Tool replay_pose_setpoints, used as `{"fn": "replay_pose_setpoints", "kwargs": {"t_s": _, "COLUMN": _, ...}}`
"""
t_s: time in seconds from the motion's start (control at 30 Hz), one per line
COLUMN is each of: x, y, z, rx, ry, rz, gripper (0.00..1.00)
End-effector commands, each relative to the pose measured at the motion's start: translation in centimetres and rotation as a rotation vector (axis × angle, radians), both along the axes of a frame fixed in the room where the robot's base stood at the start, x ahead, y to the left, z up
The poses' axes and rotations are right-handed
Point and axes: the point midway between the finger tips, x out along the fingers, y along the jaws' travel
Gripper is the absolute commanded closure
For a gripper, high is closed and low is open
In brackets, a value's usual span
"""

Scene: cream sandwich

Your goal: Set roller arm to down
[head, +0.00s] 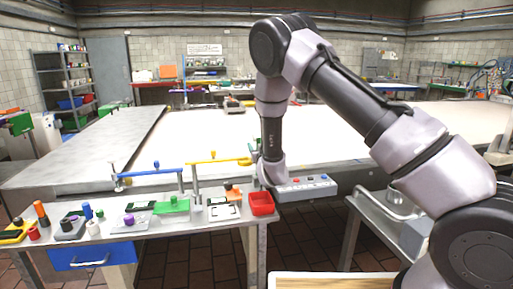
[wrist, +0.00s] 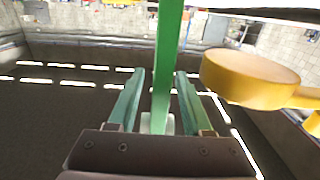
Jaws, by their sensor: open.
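In the wrist view my gripper (wrist: 159,75) is open, with its two green fingers apart. A long green bar (wrist: 168,40) runs between the fingers, with a gap visible on each side. I cannot tell whether this bar is the roller arm. A thick yellow disc (wrist: 250,76) on a yellow arm is just right of the fingers. In the head view a yellow arm (head: 215,160) with a ringed end stands raised on a post, and a blue arm (head: 150,172) stands to its left. My gripper's fingers cannot be made out clearly there, beside the yellow ring.
The bench (head: 190,222) holds a green block (head: 172,205), colored pegs and small parts. A large pale table (head: 200,135) lies behind, mostly bare.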

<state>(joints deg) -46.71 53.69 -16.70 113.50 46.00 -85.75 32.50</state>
Motion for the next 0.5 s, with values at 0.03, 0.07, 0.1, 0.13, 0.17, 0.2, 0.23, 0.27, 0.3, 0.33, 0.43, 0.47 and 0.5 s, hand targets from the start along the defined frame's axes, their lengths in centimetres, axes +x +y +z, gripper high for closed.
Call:
{"fn": "replay_pose_setpoints", "kwargs": {"t_s": 0.03, "x": 0.1, "y": 0.02, "z": -0.01, "rx": 0.0, "ry": 0.0, "rz": 0.0, "gripper": 0.5}}
{"fn": "replay_pose_setpoints", "kwargs": {"t_s": 0.07, "x": 0.12, "y": 0.02, "z": -0.01, "rx": -0.001, "ry": 0.0, "rz": 0.0, "gripper": 0.5}}
{"fn": "replay_pose_setpoints", "kwargs": {"t_s": 0.1, "x": 0.13, "y": 0.03, "z": -0.01, "rx": -0.001, "ry": 0.0, "rz": 0.0, "gripper": 0.5}}
{"fn": "replay_pose_setpoints", "kwargs": {"t_s": 0.13, "x": 0.12, "y": 0.02, "z": -0.01, "rx": -0.001, "ry": 0.0, "rz": 0.0, "gripper": 0.5}}
{"fn": "replay_pose_setpoints", "kwargs": {"t_s": 0.17, "x": 0.12, "y": 0.02, "z": -0.01, "rx": -0.001, "ry": 0.0, "rz": 0.0, "gripper": 0.5}}
{"fn": "replay_pose_setpoints", "kwargs": {"t_s": 0.2, "x": 0.11, "y": 0.02, "z": 0.0, "rx": -0.001, "ry": 0.0, "rz": 0.0, "gripper": 0.5}}
{"fn": "replay_pose_setpoints", "kwargs": {"t_s": 0.23, "x": 0.11, "y": 0.02, "z": 0.0, "rx": -0.001, "ry": 0.0, "rz": 0.0, "gripper": 0.5}}
{"fn": "replay_pose_setpoints", "kwargs": {"t_s": 0.27, "x": 0.1, "y": 0.03, "z": 0.0, "rx": -0.001, "ry": 0.0, "rz": 0.0, "gripper": 0.54}}
{"fn": "replay_pose_setpoints", "kwargs": {"t_s": 0.3, "x": 0.1, "y": 0.03, "z": 0.0, "rx": -0.001, "ry": 0.0, "rz": 0.0, "gripper": 0.69}}
{"fn": "replay_pose_setpoints", "kwargs": {"t_s": 0.33, "x": 0.1, "y": 0.03, "z": 0.0, "rx": -0.001, "ry": 0.0, "rz": 0.0, "gripper": 0.81}}
{"fn": "replay_pose_setpoints", "kwargs": {"t_s": 0.43, "x": 0.09, "y": 0.02, "z": 0.01, "rx": -0.001, "ry": 0.0, "rz": 0.0, "gripper": 1.0}}
{"fn": "replay_pose_setpoints", "kwargs": {"t_s": 0.47, "x": 0.09, "y": 0.02, "z": 0.01, "rx": -0.001, "ry": 0.0, "rz": 0.0, "gripper": 1.0}}
{"fn": "replay_pose_setpoints", "kwargs": {"t_s": 0.5, "x": 0.09, "y": 0.02, "z": 0.01, "rx": -0.001, "ry": 0.0, "rz": 0.0, "gripper": 1.0}}
